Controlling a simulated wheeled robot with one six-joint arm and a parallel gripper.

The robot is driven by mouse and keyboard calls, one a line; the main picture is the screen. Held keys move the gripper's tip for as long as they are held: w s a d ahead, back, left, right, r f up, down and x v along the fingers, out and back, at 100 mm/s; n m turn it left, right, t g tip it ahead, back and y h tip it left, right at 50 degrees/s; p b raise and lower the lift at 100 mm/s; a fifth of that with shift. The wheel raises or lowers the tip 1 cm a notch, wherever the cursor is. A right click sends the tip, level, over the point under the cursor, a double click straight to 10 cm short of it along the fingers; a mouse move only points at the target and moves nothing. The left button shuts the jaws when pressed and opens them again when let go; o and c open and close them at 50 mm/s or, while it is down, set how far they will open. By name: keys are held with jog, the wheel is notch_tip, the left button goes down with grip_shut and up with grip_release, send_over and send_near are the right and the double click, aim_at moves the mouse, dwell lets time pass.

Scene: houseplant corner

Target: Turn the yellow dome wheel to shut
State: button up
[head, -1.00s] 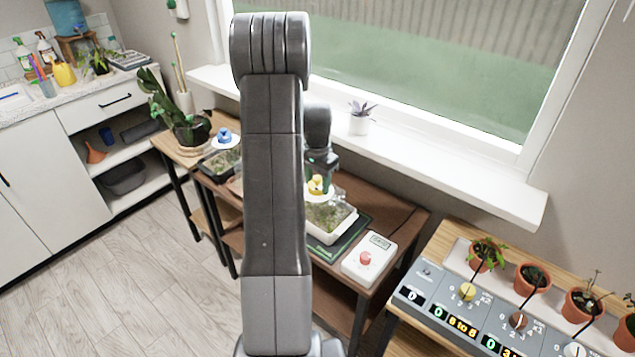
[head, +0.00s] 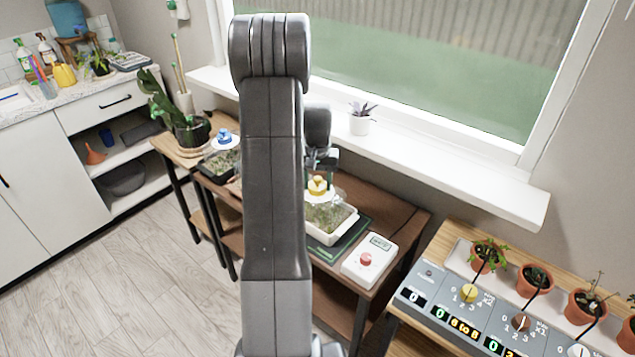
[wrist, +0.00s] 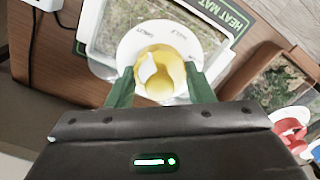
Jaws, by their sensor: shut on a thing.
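The yellow dome wheel (wrist: 160,72) sits on a white disc with printed lettering (wrist: 160,38) on top of a clear dome. In the wrist view my gripper (wrist: 160,88) has its two green fingers on either side of the wheel, shut on it. A pale pointer mark shows on the wheel's top. In the head view the yellow wheel (head: 317,184) shows above a white seed tray (head: 338,229), with my gripper just over it. My own arm hides part of the bench to the left.
A white controller with a red knob (head: 368,260) stands right of the tray, near the green heat mat. A blue-wheeled dome (head: 224,136) is to the left. A panel of dials and potted plants stands at the right.

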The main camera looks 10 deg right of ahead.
dwell(0.4)
jog(key=o, duration=1)
notch_tip(320, 180, up, 14)
jog(key=shift+f, duration=0.1)
notch_tip(320, 180, down, 14)
jog(key=shift+r, duration=0.1)
dwell(0.4)
jog(key=shift+r, duration=0.1)
